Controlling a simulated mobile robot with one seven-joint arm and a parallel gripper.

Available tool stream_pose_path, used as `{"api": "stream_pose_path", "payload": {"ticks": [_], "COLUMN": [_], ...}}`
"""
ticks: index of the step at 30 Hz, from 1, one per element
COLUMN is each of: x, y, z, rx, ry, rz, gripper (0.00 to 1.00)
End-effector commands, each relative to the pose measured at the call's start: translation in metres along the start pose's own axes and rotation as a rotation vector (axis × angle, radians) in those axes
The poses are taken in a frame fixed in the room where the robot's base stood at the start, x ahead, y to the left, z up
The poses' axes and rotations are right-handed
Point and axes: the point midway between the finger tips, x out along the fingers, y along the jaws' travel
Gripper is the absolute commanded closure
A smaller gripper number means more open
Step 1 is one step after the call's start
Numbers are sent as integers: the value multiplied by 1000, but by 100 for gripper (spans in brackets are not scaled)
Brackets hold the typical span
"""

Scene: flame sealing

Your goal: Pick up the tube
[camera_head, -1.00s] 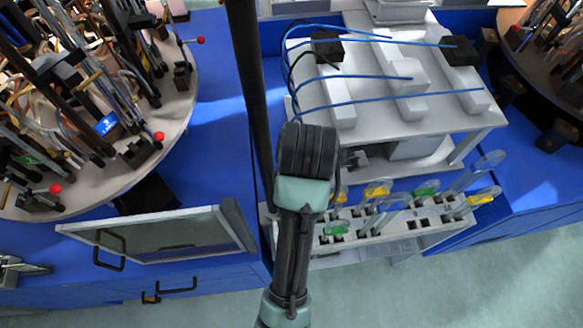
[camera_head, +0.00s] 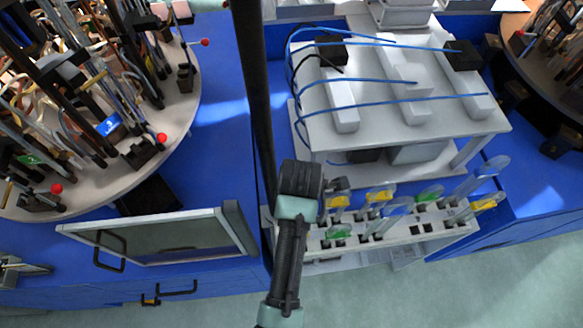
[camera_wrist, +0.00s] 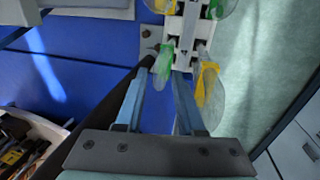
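A white rack (camera_head: 445,229) below the grey instrument table holds several clear tubes with coloured parts. Yellow ones (camera_head: 379,196) and green ones (camera_head: 428,194) show among them. In the wrist view, a green-marked tube (camera_wrist: 162,64) and a yellow-marked tube (camera_wrist: 207,84) stand at the near end of the rack (camera_wrist: 190,42). My gripper (camera_wrist: 158,82) points toward this end, its two fingers apart with nothing visibly held between them. The green-marked tube is just beyond the fingertips, and the yellow one is to their right. Contact cannot be told. In the head view my wrist hides the fingers.
The grey instrument table (camera_head: 400,125) with blue cables (camera_head: 420,102) stands behind the rack. A round cluttered table (camera_head: 180,120) with red knobs is at left, and another (camera_head: 530,70) at upper right. A framed glass panel (camera_head: 160,240) lies left of my arm.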

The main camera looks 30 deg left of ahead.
Motion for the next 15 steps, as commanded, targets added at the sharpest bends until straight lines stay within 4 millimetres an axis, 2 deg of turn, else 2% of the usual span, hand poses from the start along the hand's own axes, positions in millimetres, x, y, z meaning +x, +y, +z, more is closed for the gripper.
{"api": "stream_pose_path", "payload": {"ticks": [3,10,15], "x": [7,8,7], "y": [0,0,0], "z": [0,0,0], "rx": [-1,-1,-1], "ry": [0,-1,-1], "rz": [-1,1,1], "gripper": [62,64,95]}}
